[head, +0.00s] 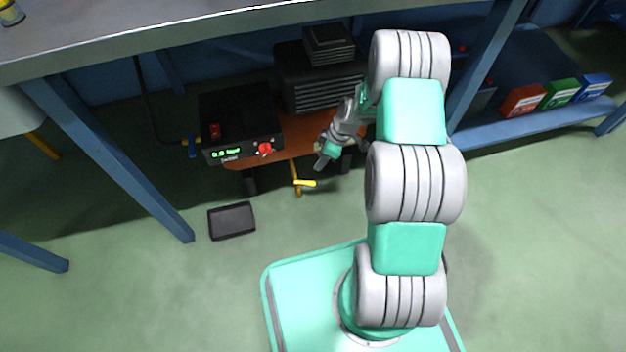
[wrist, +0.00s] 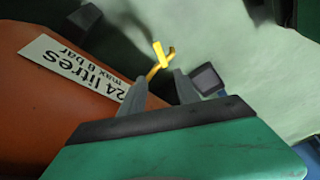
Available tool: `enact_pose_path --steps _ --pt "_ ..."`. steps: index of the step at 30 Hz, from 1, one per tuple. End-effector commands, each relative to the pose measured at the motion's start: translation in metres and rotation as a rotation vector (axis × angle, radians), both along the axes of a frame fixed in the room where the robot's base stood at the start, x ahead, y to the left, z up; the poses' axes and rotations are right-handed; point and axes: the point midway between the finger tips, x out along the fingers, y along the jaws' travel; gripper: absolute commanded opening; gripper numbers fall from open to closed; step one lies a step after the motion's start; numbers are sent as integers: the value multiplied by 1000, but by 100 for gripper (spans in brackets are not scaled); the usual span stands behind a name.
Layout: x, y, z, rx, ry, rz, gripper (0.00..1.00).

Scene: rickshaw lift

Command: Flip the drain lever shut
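The yellow drain lever (head: 305,183) sticks out sideways from a thin brass-coloured drain pipe (head: 295,171) under the front of the orange tank (head: 303,146). In the wrist view the yellow lever (wrist: 160,56) forks near its end and appears in the gap between my fingers, past their tips. My gripper (head: 321,163) is just above and to the right of the lever in the head view, pointing down. In the wrist view my gripper (wrist: 159,82) has its two grey fingers apart, with nothing visibly held. I cannot tell whether a finger touches the lever.
A black control box (head: 240,122) with a green display and red knob sits at the tank's left, beside a black finned unit (head: 318,77). The steel workbench (head: 230,32) overhangs them. A dark flat box (head: 231,221) lies on the floor.

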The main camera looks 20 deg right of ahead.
Motion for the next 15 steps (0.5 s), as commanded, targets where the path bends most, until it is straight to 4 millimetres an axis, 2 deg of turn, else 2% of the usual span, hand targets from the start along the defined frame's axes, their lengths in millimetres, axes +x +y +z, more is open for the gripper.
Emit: enact_pose_path --steps 1,3,8,15 --pt "-1 -2 -27 16 -11 39 38" --pt "-1 -2 -51 29 -37 89 38" --pt "-1 1 -76 38 -61 133 38" --pt "5 17 -119 38 -58 135 38"
